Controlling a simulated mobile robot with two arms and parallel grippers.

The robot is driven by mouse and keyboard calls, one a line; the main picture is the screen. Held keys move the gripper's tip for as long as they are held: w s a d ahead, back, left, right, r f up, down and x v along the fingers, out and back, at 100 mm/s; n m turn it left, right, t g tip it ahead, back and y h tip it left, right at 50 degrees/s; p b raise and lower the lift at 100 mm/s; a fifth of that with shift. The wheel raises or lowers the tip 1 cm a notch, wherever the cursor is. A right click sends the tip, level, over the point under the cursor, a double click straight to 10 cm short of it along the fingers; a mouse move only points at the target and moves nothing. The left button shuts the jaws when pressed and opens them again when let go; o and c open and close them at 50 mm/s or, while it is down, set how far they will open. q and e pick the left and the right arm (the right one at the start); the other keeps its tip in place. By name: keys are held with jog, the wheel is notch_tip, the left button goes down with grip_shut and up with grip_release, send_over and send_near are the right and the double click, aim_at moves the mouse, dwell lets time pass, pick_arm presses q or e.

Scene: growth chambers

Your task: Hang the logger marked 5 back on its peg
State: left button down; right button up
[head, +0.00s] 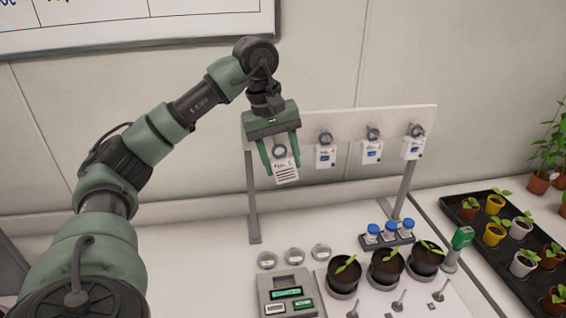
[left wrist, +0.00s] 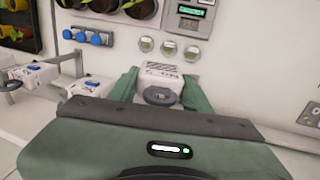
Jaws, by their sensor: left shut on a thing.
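My left gripper (head: 281,155) comes down from above and is shut on a white logger (head: 286,173), whose label reads "No. 5" above printed lines. The logger hangs upright between the green fingers with its grey ring at the top. In the left wrist view the logger (left wrist: 162,72) and its ring sit between the fingers (left wrist: 160,88). The logger is in front of the left end of the white peg board (head: 349,119); my gripper covers that part, so no peg shows there. I cannot tell the gap to the board. My right gripper is out of view.
Three loggers hang on the board's other pegs: one nearest (head: 325,155), one in the middle (head: 371,151) and one at the right (head: 412,148). Below stand blue-capped bottles (head: 389,233), potted seedlings (head: 386,268), a balance-like device (head: 288,293) and round dishes (head: 294,257).

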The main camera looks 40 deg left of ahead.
pick_arm(q)
jog(key=shift+w+a+f+p, duration=0.2)
jog(key=shift+w+a+p, duration=0.35)
jog(key=shift+w+a, duration=0.45)
jog(key=shift+w+a+f+p, duration=0.2)
jog(key=shift+w+a+p, duration=0.45)
jog(key=shift+a, duration=0.55)
jog(key=shift+w, duration=0.15)
jog(key=c, duration=0.6)
grip_release()
